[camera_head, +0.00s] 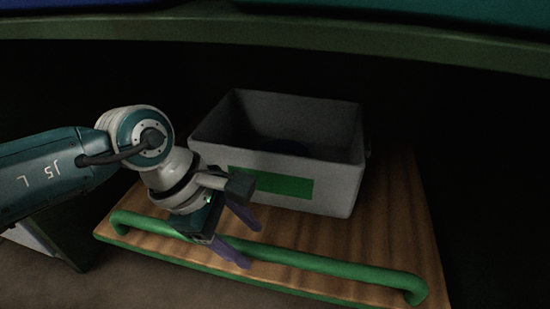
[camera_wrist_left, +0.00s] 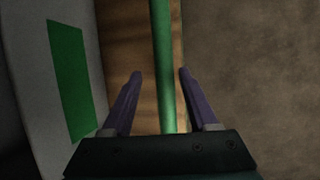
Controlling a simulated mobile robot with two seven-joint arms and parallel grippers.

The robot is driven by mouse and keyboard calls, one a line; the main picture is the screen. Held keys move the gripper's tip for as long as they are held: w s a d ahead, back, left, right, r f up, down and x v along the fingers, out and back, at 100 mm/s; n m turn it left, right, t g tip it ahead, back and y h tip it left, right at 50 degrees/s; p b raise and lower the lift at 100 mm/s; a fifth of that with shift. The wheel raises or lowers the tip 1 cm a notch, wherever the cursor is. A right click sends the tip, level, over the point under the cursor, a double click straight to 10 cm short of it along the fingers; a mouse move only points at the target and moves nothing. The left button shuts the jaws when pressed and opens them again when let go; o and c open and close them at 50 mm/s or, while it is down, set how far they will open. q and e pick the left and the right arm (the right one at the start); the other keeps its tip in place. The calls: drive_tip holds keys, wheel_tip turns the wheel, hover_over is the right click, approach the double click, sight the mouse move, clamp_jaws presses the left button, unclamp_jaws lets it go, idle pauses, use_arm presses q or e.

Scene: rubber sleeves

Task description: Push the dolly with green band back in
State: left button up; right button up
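The dolly (camera_head: 390,240) is a wooden board with a green handle bar (camera_head: 310,260) along its front edge. A grey bin with a green band (camera_head: 270,183) stands on it. My left gripper (camera_head: 244,243) is over the front of the dolly at the handle bar. In the left wrist view my left gripper (camera_wrist_left: 156,85) has its two purple fingers apart, and the green bar (camera_wrist_left: 162,60) runs between them. I cannot tell whether the fingers touch the bar. The green band (camera_wrist_left: 68,80) shows at the left there. My right gripper is not in view.
A green shelf beam (camera_head: 300,36) crosses above the bin. The space under it is dark around the dolly. Brown floor (camera_head: 140,285) lies in front of the dolly and also shows in the left wrist view (camera_wrist_left: 255,70).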

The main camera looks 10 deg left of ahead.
use_arm(q)
drive_tip(key=shift+s+r, duration=0.1)
drive_tip(key=shift+s, duration=0.05)
drive_tip(key=shift+a+r+p, duration=0.1)
drive_tip(key=shift+r+p, duration=0.3)
drive_tip(key=shift+p, duration=0.1)
drive_tip(key=p+v, duration=0.4)
drive_tip(key=v, duration=0.1)
drive_tip(key=shift+r+p, duration=0.3)
drive_tip(key=shift+p, duration=0.1)
drive_tip(key=s+a+f+p, duration=0.1)
drive_tip(key=s+a, duration=0.3)
drive_tip(key=a, duration=0.7)
drive_tip(key=shift+s+f+p, duration=0.25)
drive_tip(key=shift+s+p, duration=0.05)
drive_tip(key=shift+p, duration=0.35)
